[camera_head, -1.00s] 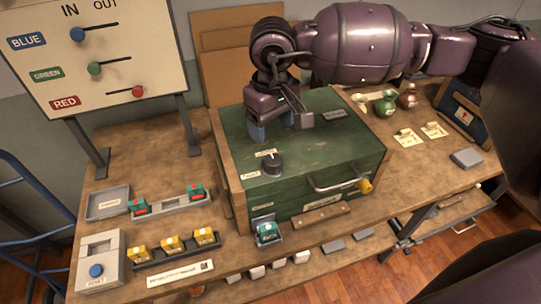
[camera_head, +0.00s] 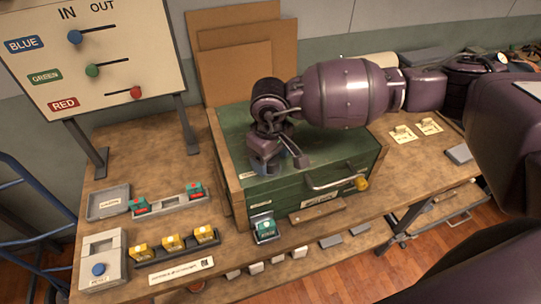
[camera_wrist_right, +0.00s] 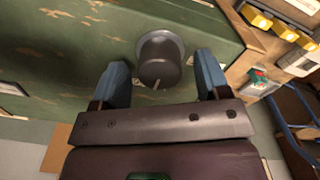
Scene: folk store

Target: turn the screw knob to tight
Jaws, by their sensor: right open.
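The screw knob (camera_wrist_right: 160,60) is a dark round knob with a pointer line on a grey disc. It sits on the green top of the wooden box (camera_wrist_right: 60,50), seen in the right wrist view. My right gripper (camera_wrist_right: 163,77) is open, with one blue finger on each side of the knob and gaps between. In the head view my right gripper (camera_head: 278,163) is over the box (camera_head: 225,125) and hides the knob. Whether the fingers are at knob height is hard to tell. My left gripper is not in view.
To the left are yellow blocks in a rack (camera_head: 172,244), a grey tray (camera_head: 108,202) and the IN/OUT board (camera_head: 90,50). Cardboard sheets (camera_head: 240,60) stand behind the box.

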